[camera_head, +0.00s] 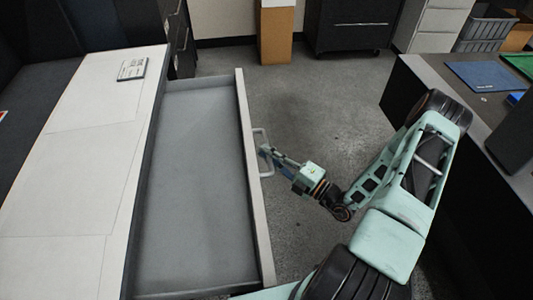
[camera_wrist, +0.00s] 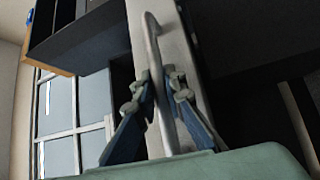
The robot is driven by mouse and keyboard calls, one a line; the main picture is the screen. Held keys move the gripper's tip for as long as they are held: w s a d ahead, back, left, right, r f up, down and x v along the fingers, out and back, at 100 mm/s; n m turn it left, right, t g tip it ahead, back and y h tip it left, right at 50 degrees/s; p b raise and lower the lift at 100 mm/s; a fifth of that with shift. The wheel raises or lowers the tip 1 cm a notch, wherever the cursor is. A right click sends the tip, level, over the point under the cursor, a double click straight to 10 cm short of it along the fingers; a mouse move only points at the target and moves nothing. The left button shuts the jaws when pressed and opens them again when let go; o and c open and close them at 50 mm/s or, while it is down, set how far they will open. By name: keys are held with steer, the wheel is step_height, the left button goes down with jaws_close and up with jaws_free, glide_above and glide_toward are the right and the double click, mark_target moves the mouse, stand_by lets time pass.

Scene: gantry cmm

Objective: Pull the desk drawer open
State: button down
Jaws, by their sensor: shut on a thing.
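The desk drawer (camera_head: 195,190) stands pulled well out from under the white desk top (camera_head: 75,170), and its grey interior is empty. Its front panel (camera_head: 252,180) faces right and carries a pale bar handle (camera_head: 262,137). My gripper (camera_head: 266,150) is at the handle, outside the front panel. In the wrist view the handle (camera_wrist: 153,50) runs between the two fingers of my gripper (camera_wrist: 158,92), which are shut on it. The exact finger contact is small in the head view.
A small white sign (camera_head: 132,69) lies on the desk top. A dark bench (camera_head: 440,75) with blue (camera_head: 486,76) and green mats stands at right. A cardboard box (camera_head: 276,32) and a dark cabinet (camera_head: 350,25) stand at the back. Grey floor (camera_head: 325,105) is open between.

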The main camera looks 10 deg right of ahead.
steer(key=c, duration=2)
jaws_free()
steer(key=shift+o, duration=0.2)
steer(key=v, duration=1.2)
